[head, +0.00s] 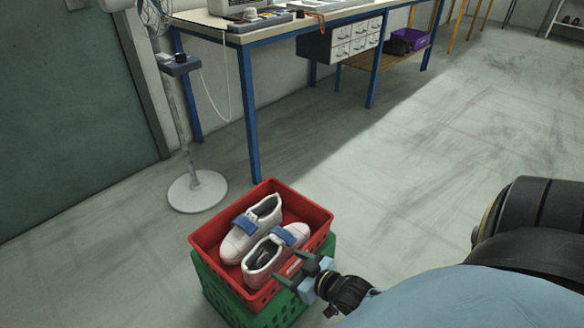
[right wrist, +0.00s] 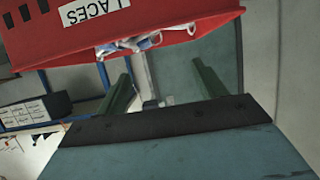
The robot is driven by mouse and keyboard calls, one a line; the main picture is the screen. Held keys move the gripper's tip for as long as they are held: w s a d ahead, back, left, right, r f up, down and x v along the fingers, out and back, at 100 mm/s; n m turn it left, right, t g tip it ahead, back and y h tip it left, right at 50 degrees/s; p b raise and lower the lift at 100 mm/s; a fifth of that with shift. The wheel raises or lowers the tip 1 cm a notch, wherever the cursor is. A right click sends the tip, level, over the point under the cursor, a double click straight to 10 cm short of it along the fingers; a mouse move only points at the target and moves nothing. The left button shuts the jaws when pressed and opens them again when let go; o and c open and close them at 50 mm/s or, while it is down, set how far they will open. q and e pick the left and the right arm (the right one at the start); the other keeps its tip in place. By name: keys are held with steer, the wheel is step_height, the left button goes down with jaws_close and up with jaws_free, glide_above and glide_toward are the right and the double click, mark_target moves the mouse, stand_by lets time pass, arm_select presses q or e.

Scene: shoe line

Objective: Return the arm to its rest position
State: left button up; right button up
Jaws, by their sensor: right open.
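My right gripper (head: 286,265) is at the near right side of the red crate (head: 318,213) in the head view. Its two green fingers are apart, with nothing between them. Two white shoes with blue straps, one at the left (head: 250,228) and one at the right (head: 275,252), lie side by side in the red crate. The right wrist view shows the open fingers (right wrist: 161,76) and the red crate (right wrist: 185,22), whose label reads "LACES" upside down. White and blue bits (right wrist: 130,44) show along its rim. My left gripper is not in view.
The red crate sits on a green crate (head: 222,295). A blue-legged workbench (head: 275,32) with drawers (head: 350,40) stands behind. A white fan stand (head: 197,190) is at the left. Floor (head: 430,150) to the right is clear.

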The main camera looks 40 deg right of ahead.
stand_by(0.7)
